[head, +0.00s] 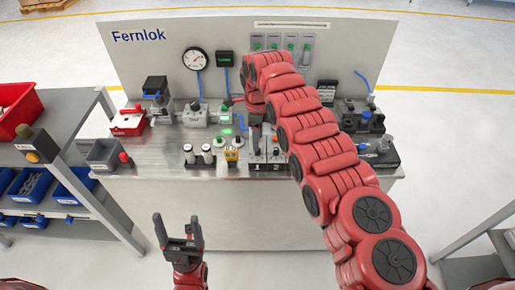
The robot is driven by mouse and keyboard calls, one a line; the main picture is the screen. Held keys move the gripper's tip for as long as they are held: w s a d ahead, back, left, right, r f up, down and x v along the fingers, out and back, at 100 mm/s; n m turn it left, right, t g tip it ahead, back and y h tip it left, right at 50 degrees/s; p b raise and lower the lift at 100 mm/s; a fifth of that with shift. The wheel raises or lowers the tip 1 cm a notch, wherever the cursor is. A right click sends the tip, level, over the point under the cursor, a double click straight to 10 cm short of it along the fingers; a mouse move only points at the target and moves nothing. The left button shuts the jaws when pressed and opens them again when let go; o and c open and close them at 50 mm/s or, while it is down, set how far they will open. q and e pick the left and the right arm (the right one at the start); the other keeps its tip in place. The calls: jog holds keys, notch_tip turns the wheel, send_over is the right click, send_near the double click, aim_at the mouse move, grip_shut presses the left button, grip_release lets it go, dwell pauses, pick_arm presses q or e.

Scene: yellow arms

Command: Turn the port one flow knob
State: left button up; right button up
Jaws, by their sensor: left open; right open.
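A steel workbench (150,190) with an upright panel (140,65) marked Fernlok stands ahead. A row of flow meters (290,42) is on the panel; my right arm covers their lower part. A block labelled 1 and 2 (257,168) sits at the bench's front edge. I cannot tell which small part is the port one flow knob; it may be hidden by my arm. My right gripper (255,148) points down over the bench near the numbered block. It is open, but its fingertips are hard to make out. My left gripper (178,222) is open and empty in front of the bench, low down.
A round gauge (195,59) and a dark display (225,58) are on the panel. White cylinders (189,154) and a yellow device (231,154) stand left of the numbered block. A shelf with a red bin (20,113) is at the left. The floor before the bench is clear.

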notch_tip(320, 180, down, 3)
jog(key=shift+s+r, duration=0.15)
jog(key=shift+f, duration=0.65)
grip_shut()
